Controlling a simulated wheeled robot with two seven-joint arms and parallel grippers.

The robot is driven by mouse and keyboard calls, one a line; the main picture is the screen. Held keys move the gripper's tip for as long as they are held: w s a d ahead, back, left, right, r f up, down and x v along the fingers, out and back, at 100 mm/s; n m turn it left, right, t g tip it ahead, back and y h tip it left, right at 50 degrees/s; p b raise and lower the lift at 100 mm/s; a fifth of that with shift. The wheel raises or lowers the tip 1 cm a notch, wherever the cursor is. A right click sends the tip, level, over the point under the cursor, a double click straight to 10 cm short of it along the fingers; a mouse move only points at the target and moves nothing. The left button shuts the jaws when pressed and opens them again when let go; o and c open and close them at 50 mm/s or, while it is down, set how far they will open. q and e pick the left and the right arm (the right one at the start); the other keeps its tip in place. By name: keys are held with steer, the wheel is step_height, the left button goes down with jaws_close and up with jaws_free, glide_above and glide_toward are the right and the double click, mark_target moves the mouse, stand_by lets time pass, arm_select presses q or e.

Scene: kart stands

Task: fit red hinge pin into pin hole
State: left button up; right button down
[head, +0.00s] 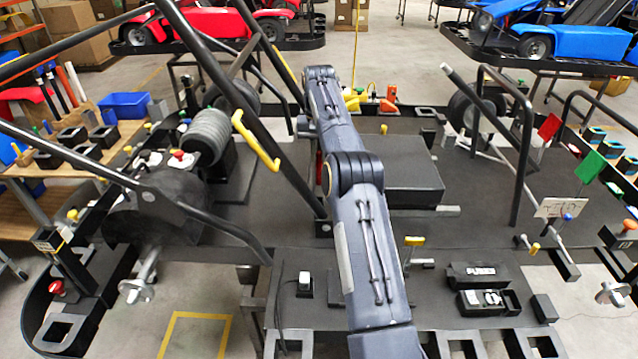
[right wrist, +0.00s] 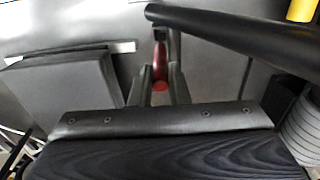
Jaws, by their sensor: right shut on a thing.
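My right gripper (right wrist: 161,75) is shut on the red hinge pin (right wrist: 160,87), which shows between its two dark fingers in the right wrist view. The pin's far part reaches up to the dark bracket (right wrist: 168,35) at the end of a thick black tube. I cannot tell whether the pin is in a hole there or only in front of it; no pin hole shows clearly. In the head view my right arm hides most of the gripper, and a small red strip (head: 319,166) shows beside the arm near a black bar. My left gripper is not in view.
Black frame bars (head: 295,170) rise close to the left of my right arm. A dark box (head: 412,170) stands on the kart floor to its right. A yellow handle (head: 256,140) hangs at the left. Bare grey floor panel (head: 470,228) lies at the right.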

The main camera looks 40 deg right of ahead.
step_height(320, 180, down, 8)
steer(key=shift+r, duration=0.1)
steer(key=c, duration=1.4)
jaws_free()
